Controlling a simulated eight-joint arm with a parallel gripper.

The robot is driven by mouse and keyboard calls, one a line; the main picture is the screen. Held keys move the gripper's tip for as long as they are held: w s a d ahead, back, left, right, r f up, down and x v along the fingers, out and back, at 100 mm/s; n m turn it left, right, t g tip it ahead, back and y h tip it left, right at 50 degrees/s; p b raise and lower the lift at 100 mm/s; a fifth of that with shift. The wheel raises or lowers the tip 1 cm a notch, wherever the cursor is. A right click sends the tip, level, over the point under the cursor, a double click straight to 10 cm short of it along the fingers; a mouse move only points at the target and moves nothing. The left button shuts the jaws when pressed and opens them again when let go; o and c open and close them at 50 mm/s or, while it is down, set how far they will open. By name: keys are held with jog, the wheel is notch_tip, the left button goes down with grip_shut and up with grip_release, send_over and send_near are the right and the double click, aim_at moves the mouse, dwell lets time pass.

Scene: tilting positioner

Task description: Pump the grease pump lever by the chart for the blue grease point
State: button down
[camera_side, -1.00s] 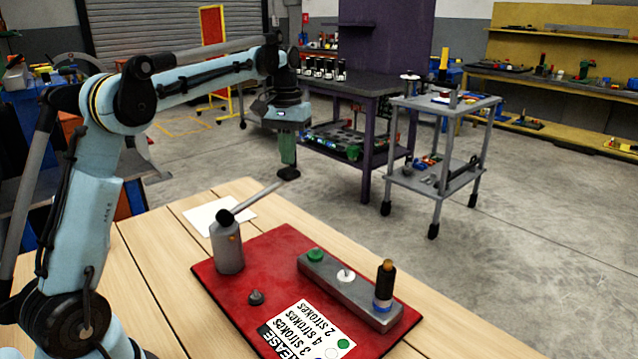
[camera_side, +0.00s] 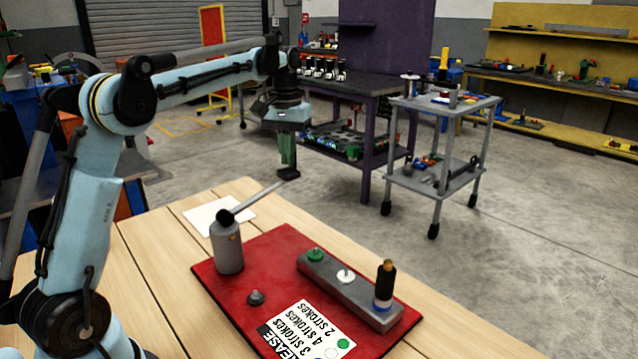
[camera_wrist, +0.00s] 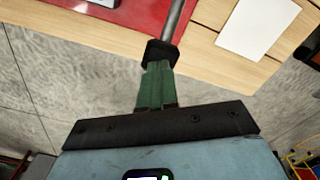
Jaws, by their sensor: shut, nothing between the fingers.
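The grease pump (camera_side: 228,250) is a grey cylinder on the red mat (camera_side: 275,268). Its lever (camera_side: 255,200) slopes up to the right and ends in a black grip (camera_side: 288,174). My gripper (camera_side: 289,166) is shut, with its green fingertips right at the top of the black grip and nothing between them. In the wrist view the fingers (camera_wrist: 157,75) meet the black grip (camera_wrist: 160,52). The grey block (camera_side: 335,285) carries a green point (camera_side: 315,255), a white point (camera_side: 345,275) and a blue point (camera_side: 382,305) with a dark brass-topped fitting (camera_side: 385,280) upright on it. The chart (camera_side: 315,332) is partly cut off.
A small dark knob (camera_side: 256,297) sits on the mat before the pump. A white sheet (camera_side: 220,213) lies on the wooden table behind the pump. A grey trolley (camera_side: 440,105) stands beyond the table. The air right of the lever is clear.

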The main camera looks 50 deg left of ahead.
aim_at(288, 170)
jog(key=shift+f, duration=3.7)
notch_tip(288, 170, up, 15)
jog(key=shift+f, duration=0.15)
jog(key=s+d+f+m+t, duration=0.35)
jog(key=s+d, duration=0.35)
jog(key=d, duration=0.4)
jog(key=s+d+f+m+t, duration=0.2)
jog(key=s+d+f, duration=0.4)
jog(key=s+f, duration=0.3)
jog(key=shift+s+f+t, duration=0.35)
jog(key=shift+f+t, duration=0.5)
